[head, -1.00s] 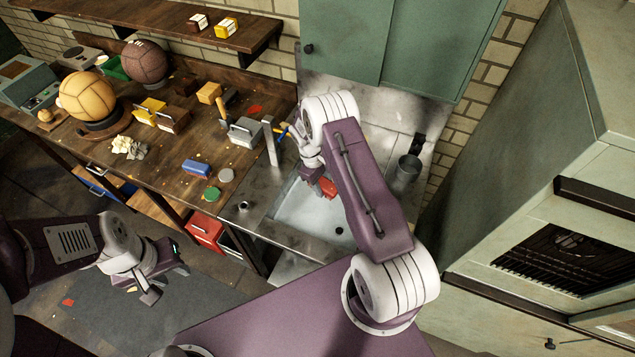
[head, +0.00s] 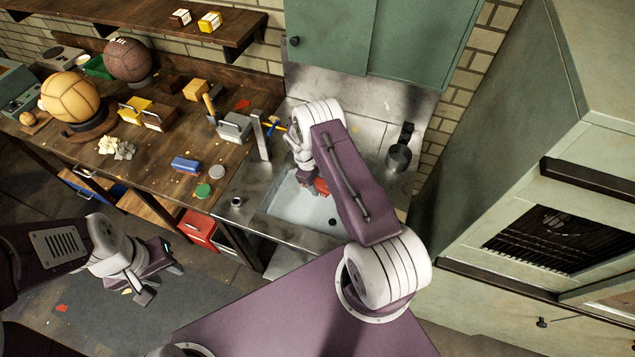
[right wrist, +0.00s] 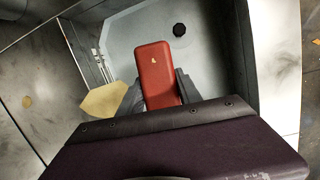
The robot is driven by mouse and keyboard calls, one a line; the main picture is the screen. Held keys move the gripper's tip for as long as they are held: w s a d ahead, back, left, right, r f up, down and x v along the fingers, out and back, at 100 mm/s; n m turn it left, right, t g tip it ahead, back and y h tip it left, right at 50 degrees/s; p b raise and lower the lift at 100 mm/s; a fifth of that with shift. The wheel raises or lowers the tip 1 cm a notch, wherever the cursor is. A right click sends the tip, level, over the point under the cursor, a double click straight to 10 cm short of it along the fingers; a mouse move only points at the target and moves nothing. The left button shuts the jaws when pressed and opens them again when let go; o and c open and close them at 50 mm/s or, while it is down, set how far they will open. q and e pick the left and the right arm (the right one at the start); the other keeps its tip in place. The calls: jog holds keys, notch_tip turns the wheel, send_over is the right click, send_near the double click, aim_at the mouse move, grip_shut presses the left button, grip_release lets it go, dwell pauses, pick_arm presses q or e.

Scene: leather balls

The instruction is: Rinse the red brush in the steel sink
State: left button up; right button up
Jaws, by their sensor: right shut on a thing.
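The red brush (right wrist: 158,75) shows in the right wrist view as a red block between the fingers of my right gripper (right wrist: 160,97). My right gripper (head: 312,190) is shut on it and holds it over the basin of the steel sink (head: 285,208). In the head view the brush (head: 321,186) is partly hidden by my right arm. The sink basin is pale, with a dark drain hole, and it also shows in the right wrist view (right wrist: 212,60). My left gripper (head: 160,280) is low at the left, away from the bench; its jaw gap is not clear.
A wooden bench (head: 150,175) left of the sink carries a tan ball (head: 70,97), a brown ball (head: 128,60), a blue brush (head: 185,165) and coloured blocks. A metal cup (head: 397,158) hangs right of the sink. A green cabinet (head: 400,40) is above.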

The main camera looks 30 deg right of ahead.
jog(key=b+x, duration=0.3)
jog(key=w+a+b+x, duration=0.1)
jog(key=b+x, duration=0.2)
jog(key=x, duration=0.1)
jog(key=a+b+x, duration=0.1)
jog(key=b+x, duration=0.3)
jog(key=shift+w+a+f, duration=0.1)
jog(key=shift+w+f, duration=0.05)
jog(key=shift+f, duration=0.25)
jog(key=shift+r, duration=0.1)
dwell(0.3)
jog(key=shift+s+d+r+p+v, duration=0.1)
jog(key=shift+s+d+p+v, duration=0.25)
jog(key=shift+p+v, duration=1.5)
jog(key=shift+s+d+r+p+v, duration=0.15)
jog(key=shift+d+p+v, duration=0.3)
jog(key=shift+p+v, duration=1.35)
jog(key=shift+s+d+r+p+v, duration=0.1)
jog(key=shift+s+d+p+v, duration=0.5)
jog(key=shift+v, duration=2.25)
jog(key=shift+w+a, duration=0.1)
jog(key=shift+w, duration=0.25)
jog(key=p+v, duration=0.3)
jog(key=v, duration=0.1)
jog(key=shift+s+d+r, duration=0.1)
jog(key=shift+s+d, duration=0.15)
jog(key=shift+d, duration=0.1)
